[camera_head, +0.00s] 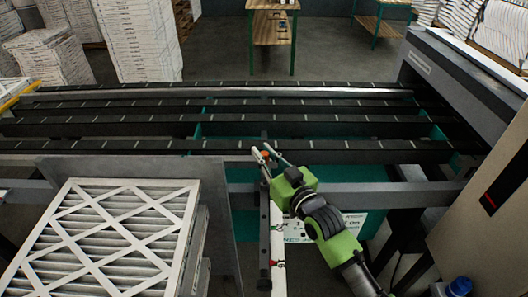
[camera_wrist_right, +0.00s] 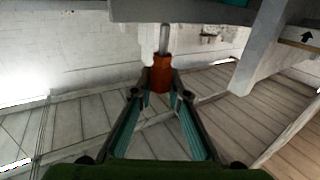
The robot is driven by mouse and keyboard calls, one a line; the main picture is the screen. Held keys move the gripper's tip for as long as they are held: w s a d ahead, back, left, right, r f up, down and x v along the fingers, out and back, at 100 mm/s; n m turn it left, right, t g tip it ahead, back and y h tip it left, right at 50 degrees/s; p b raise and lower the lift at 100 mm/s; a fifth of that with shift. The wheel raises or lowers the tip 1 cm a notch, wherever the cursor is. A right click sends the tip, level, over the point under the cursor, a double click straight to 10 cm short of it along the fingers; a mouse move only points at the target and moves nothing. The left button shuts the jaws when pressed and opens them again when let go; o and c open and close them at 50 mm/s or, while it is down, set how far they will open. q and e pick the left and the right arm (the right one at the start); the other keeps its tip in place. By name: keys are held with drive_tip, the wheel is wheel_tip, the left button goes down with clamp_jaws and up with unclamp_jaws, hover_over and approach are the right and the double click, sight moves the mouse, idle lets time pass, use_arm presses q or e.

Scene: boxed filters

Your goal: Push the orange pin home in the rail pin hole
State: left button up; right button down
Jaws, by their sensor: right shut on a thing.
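My right gripper (camera_head: 267,153) is shut on the orange pin (camera_head: 265,155), near the front beam of the conveyor in the head view. In the right wrist view the fingertips clasp the sides of the pin's orange grip (camera_wrist_right: 160,74). The pin's bare metal shaft points up and away from the gripper, and its end meets the edge of a dark grey bar (camera_wrist_right: 205,13). I cannot tell whether the shaft is in a hole. In the head view an upright dark rail (camera_head: 264,225) runs beside a white strip below the gripper. My left gripper is out of view.
A stack of white-framed filters (camera_head: 105,235) stands at the lower left beside a grey panel (camera_head: 218,215). Black conveyor belts (camera_head: 110,128) run across behind the gripper. A machine housing (camera_head: 470,75) closes the right side. A blue-capped item (camera_head: 459,286) is at lower right.

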wheel_tip(320, 180, down, 2)
drive_tip(key=shift+f+b, duration=0.15)
drive_tip(key=shift+b, duration=0.45)
drive_tip(key=shift+f+b, duration=0.45)
drive_tip(key=shift+f, duration=0.3)
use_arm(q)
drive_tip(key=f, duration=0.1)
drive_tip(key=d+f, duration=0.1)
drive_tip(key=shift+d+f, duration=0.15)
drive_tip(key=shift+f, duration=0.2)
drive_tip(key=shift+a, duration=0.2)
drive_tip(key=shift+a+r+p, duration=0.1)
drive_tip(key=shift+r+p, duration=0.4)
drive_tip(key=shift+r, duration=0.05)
use_arm(e)
drive_tip(key=shift+r, duration=0.1)
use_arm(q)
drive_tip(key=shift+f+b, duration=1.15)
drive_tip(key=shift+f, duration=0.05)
use_arm(e)
drive_tip(key=shift+f, duration=1.8)
drive_tip(key=c, duration=1.9)
unclamp_jaws()
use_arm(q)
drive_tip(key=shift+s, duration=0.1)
use_arm(e)
drive_tip(key=shift+s, duration=0.1)
